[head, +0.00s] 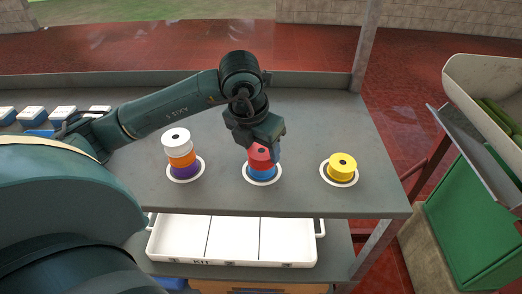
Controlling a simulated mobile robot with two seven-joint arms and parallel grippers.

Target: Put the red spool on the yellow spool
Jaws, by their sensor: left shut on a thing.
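The red spool (259,159) sits in the middle of the table (220,198), on top of a blue spool (262,174) inside a white ring. My left gripper (263,146) comes down from above and is shut on the red spool; the gripper hides its back and part of its top. The yellow spool (342,167) stands alone inside a white ring at the right of the table, with nothing on it. My right gripper is not in view.
A stack of a white spool (176,138), an orange spool (182,158) and a purple spool (186,172) stands at the left. A white tray (233,240) with compartments lies on a lower shelf. The table between the middle and right rings is clear.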

